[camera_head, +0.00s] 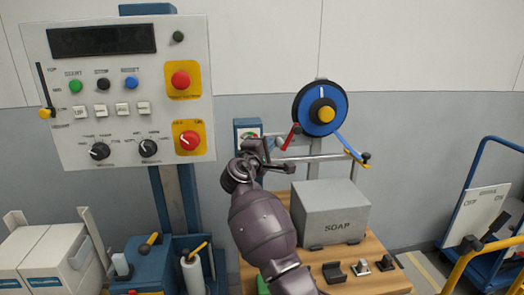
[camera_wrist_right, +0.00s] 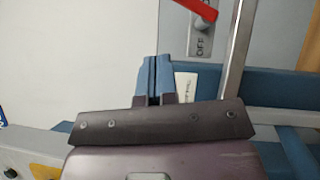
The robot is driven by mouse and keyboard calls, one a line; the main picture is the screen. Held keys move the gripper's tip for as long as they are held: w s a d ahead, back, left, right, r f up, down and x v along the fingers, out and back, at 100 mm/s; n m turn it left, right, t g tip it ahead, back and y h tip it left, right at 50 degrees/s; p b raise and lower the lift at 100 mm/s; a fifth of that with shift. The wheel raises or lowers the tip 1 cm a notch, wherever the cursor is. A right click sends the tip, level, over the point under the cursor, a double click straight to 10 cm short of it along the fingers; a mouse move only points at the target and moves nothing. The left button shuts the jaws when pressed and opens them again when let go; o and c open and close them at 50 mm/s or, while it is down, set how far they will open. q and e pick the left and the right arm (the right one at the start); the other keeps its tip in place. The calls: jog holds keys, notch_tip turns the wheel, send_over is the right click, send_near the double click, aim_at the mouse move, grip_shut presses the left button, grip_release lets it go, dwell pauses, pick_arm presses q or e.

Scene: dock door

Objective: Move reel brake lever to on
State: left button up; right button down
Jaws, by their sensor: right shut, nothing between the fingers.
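The reel (camera_head: 310,103) is a blue disc with a yellow hub and dark rim, mounted on a grey post. A red lever (camera_head: 291,136) sits at its lower left, tilted. The right wrist view shows a red lever (camera_wrist_right: 195,8) at the top edge, partly cut off, above a plate lettered OFF; it looks like the same lever. My right gripper (camera_head: 262,147) is left of and slightly below the lever, apart from it. Its blue fingertips (camera_wrist_right: 155,72) are together and empty, below the OFF plate in the wrist view. My left gripper is not in view.
A grey SOAP box (camera_head: 330,214) stands on a wooden bench right of my right arm. A grey rail (camera_head: 310,158) crosses below the reel. A control panel (camera_head: 120,90) stands at left, with a small blue box (camera_head: 240,127) beside it. A blue cart (camera_head: 472,190) is at right.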

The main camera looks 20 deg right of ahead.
aim_at(294, 127)
jog(key=shift+m+g+y, duration=0.3)
jog(key=shift+m+g, duration=0.3)
jog(key=shift+m, duration=0.2)
jog(key=d, duration=0.2)
jog(key=w+d+r+p, duration=0.1)
jog(key=d, duration=0.2)
jog(key=w+d+p, duration=0.1)
jog(key=d, duration=0.2)
jog(key=shift+r, duration=0.4)
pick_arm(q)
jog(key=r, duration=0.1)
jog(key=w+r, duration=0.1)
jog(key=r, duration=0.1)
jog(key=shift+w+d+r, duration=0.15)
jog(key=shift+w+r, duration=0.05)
pick_arm(e)
jog(key=shift+d+f, duration=0.1)
jog(key=shift+f, duration=0.15)
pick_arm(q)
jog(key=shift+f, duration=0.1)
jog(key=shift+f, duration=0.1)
